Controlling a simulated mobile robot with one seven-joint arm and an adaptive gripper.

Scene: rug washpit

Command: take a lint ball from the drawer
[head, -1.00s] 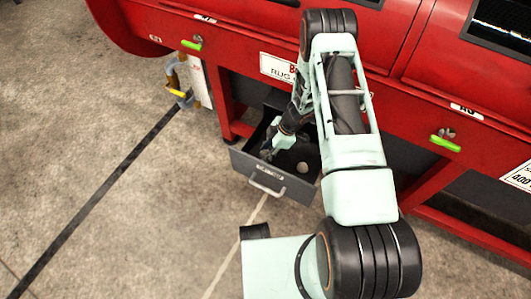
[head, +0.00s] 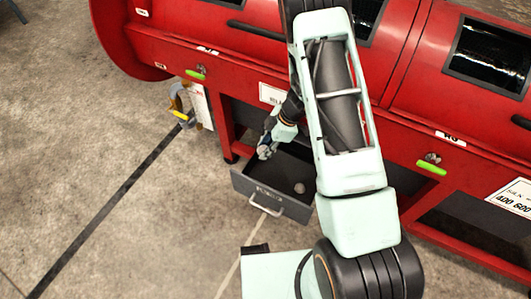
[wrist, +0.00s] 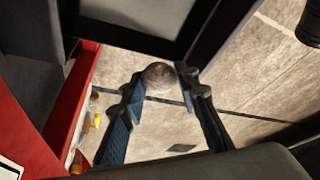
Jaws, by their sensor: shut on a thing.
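My gripper (head: 266,148) is above the back left part of the open drawer (head: 240,184) in the head view. In the wrist view my gripper (wrist: 160,84) is shut on a round brownish-grey lint ball (wrist: 160,76), held between its fingertips. The held ball is hard to make out in the head view. A second pale lint ball (head: 299,188) lies on the drawer floor, towards its right side. The drawer is dark grey with a metal handle (head: 266,205) on its front. My arm covers part of the drawer's right side.
The red machine (head: 400,130) stands behind and over the drawer, with green-handled parts (head: 432,168) along its front. Yellow and grey items (head: 181,103) hang at its left leg. The concrete floor (head: 120,220) at left is clear.

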